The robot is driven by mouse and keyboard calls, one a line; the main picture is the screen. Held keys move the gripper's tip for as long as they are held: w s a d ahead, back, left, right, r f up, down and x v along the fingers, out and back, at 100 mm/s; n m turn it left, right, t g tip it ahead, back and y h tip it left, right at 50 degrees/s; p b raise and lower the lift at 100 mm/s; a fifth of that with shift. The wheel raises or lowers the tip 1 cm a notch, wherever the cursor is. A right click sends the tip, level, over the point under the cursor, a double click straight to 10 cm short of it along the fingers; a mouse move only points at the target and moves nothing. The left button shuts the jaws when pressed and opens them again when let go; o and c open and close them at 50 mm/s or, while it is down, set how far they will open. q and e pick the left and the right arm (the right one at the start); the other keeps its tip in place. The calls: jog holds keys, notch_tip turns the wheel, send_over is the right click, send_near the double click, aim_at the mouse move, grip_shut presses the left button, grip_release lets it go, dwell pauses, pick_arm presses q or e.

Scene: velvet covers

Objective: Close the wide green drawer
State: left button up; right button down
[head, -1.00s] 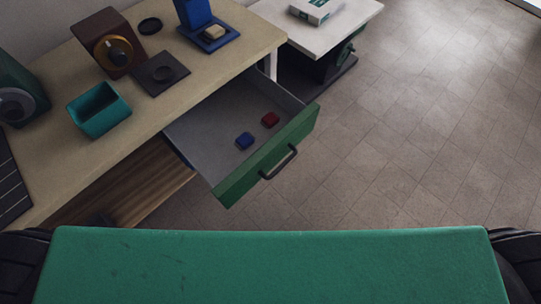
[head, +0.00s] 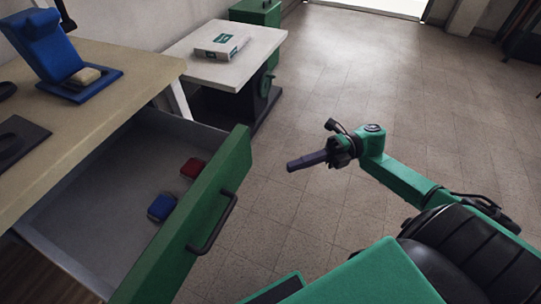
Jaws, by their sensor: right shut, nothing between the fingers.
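The wide green drawer (head: 192,222) is pulled well out from under the table at the left, with its dark bar handle (head: 214,224) on the front. Inside it lie a red block (head: 192,168) and a blue block (head: 161,207). My right gripper (head: 292,166) is to the right of the drawer front, over open floor, with its fingers together and empty. It points left toward the drawer and is apart from it. My left gripper is out of view.
The table top (head: 110,95) holds a blue stand (head: 52,48) with a beige block (head: 84,76) and a dark tray (head: 18,138). A white-topped side table (head: 222,66) with a box (head: 221,46) stands behind. The tiled floor (head: 370,110) to the right is clear.

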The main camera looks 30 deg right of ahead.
send_near(230, 175)
jog(key=s+a, duration=0.3)
jog(key=a, duration=0.1)
jog(key=w, duration=0.1)
jog(key=w+a, duration=0.1)
jog(key=shift+w+a+r, duration=0.2)
jog(key=shift+w+a, duration=0.05)
jog(key=shift+w, duration=0.05)
jog(key=shift+w+a, duration=0.3)
jog(key=shift+w, duration=0.1)
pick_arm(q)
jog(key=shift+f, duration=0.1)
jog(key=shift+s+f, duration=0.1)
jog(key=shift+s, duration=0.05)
